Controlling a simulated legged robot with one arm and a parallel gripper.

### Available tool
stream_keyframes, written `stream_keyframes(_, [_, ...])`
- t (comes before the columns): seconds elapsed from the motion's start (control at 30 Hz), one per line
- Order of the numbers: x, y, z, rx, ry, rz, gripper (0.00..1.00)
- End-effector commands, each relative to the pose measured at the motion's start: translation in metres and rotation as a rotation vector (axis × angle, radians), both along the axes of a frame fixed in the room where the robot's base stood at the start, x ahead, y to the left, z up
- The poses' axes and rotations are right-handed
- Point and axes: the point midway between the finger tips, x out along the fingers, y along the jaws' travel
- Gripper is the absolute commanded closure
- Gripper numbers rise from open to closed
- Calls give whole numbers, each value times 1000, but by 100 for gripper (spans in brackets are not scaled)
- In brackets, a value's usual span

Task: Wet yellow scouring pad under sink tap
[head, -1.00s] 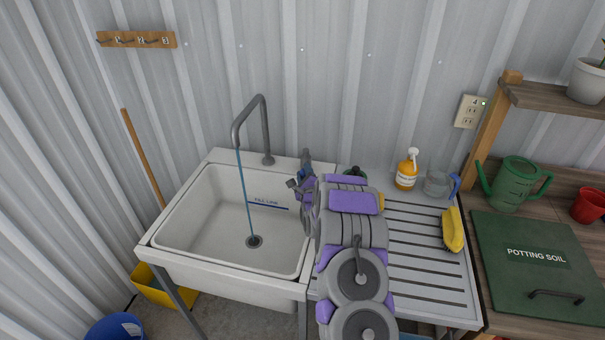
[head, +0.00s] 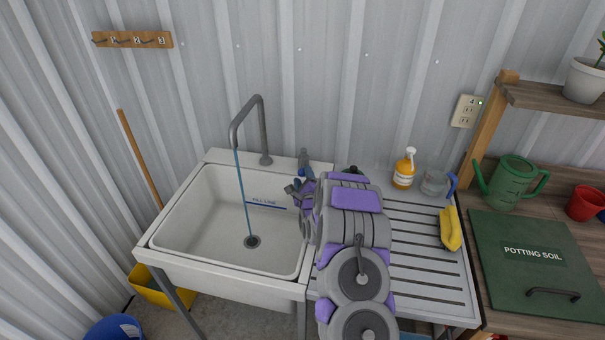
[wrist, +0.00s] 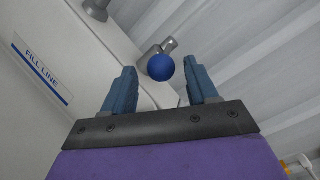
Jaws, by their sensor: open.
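My gripper (head: 300,188) is open at the back right corner of the white sink (head: 172,232). In the wrist view its two blue fingers (wrist: 154,86) stand apart, with a round blue knob (wrist: 161,67) on a grey fitting between and just beyond the tips. I cannot tell whether they touch it. The grey tap (head: 262,120) arches over the basin, and a thin blue stream (head: 243,195) falls from its spout to the drain. A yellow item (head: 451,229) lies at the drainboard's right side; I cannot tell for certain that it is the scouring pad.
My arm covers part of the ribbed drainboard (head: 425,268). An orange pump bottle (head: 403,174) and a clear jug (head: 434,183) stand at its back. A green watering can (head: 511,182) and potting soil bin lid (head: 528,280) are at right. The corrugated wall rises close behind.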

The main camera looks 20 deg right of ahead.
Motion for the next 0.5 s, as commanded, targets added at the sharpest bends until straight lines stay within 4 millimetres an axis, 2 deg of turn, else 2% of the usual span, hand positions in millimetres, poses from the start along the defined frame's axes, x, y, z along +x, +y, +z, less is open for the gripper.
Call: stream_keyframes(0.5, [-86,21,0,3,3,-2,42])
